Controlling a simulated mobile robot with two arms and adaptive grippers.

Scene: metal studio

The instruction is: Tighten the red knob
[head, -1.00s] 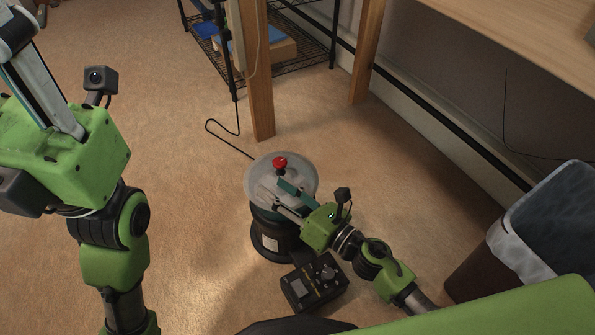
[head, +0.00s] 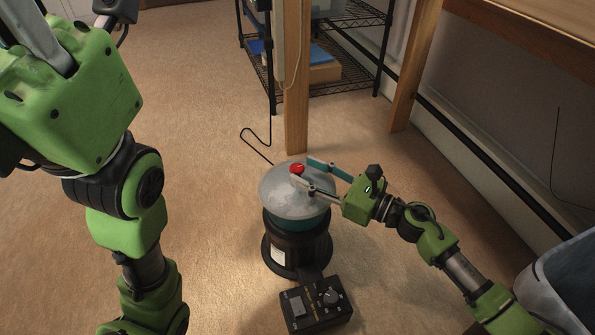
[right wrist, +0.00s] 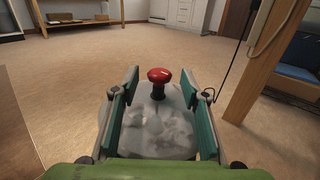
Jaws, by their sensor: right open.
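The red knob (head: 297,169) stands upright at the centre of a round, pale, cloudy lid (head: 275,197) on a dark cylindrical pot (head: 290,252). In the head view my right gripper (head: 302,168) reaches in from the right, with its fingers at the knob's height or a little above the lid. In the right wrist view the knob (right wrist: 159,76) is ahead, centred between the two open teal-padded fingers (right wrist: 158,90). The fingers are apart from it. My left arm fills the left side of the head view; its fingertips are out of the frame.
A black control box (head: 316,304) with a dial sits on the carpet in front of the pot. A wooden post (head: 297,100) and a wire shelf (head: 340,75) stand behind. A lined bin (head: 565,285) is at lower right. Open carpet lies left of the pot.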

